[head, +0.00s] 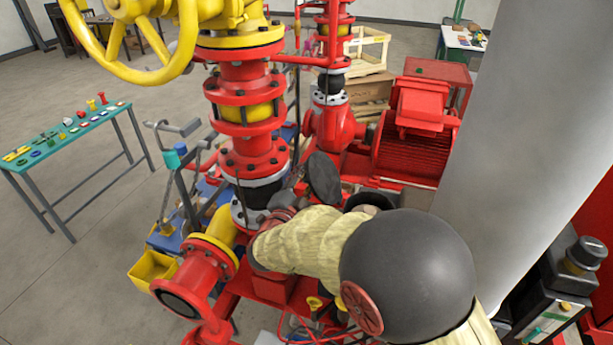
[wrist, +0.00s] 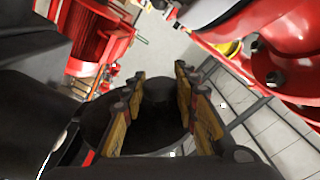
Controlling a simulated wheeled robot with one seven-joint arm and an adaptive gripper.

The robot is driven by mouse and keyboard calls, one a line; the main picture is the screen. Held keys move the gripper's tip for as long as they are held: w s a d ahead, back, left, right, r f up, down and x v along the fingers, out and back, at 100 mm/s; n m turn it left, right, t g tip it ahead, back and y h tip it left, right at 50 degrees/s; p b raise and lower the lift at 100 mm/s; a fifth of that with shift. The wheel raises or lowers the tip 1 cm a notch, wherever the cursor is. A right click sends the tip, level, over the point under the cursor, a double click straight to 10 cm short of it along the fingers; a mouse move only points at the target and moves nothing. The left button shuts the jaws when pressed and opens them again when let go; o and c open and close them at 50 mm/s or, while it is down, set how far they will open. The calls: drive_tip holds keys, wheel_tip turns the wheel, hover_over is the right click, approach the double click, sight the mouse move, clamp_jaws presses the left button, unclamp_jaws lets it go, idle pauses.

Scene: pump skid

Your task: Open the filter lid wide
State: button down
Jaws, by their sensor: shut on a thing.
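The filter lid (head: 324,178) is a dark round disc, tilted steeply up from its rim in the head view. The dark round opening of the filter pot (head: 370,202) shows to its right, partly hidden by my arm. My gripper (head: 296,182) is at the left side of the lid, small and partly hidden in that view. In the wrist view my gripper (wrist: 160,76) has its two yellow-lined fingers on either side of a dark part of the lid (wrist: 158,92). The exact contact is too dark to make out.
A red pipe column (head: 248,130) with a yellow handwheel (head: 130,40) stands left of the lid. A red motor (head: 415,125) is behind to the right. A large grey column (head: 510,130) closes off the right side. A teal bench (head: 75,130) stands apart at left.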

sight(314, 171)
drive_tip(key=b, duration=0.1)
drive_tip(key=d+m+b, duration=0.1)
drive_tip(key=b, duration=0.1)
drive_tip(key=shift+s+r+m, duration=0.2)
drive_tip(key=shift+r+m, duration=0.1)
drive_tip(key=shift+r, duration=0.1)
drive_tip(key=shift+s+d+r+m+b, duration=0.25)
drive_tip(key=shift+d+r+m+b, duration=0.4)
drive_tip(key=shift+b, duration=0.7)
drive_tip(key=shift+a, duration=0.1)
drive_tip(key=c, duration=1.4)
unclamp_jaws()
drive_tip(key=shift+r, duration=0.1)
drive_tip(key=v, duration=1.2)
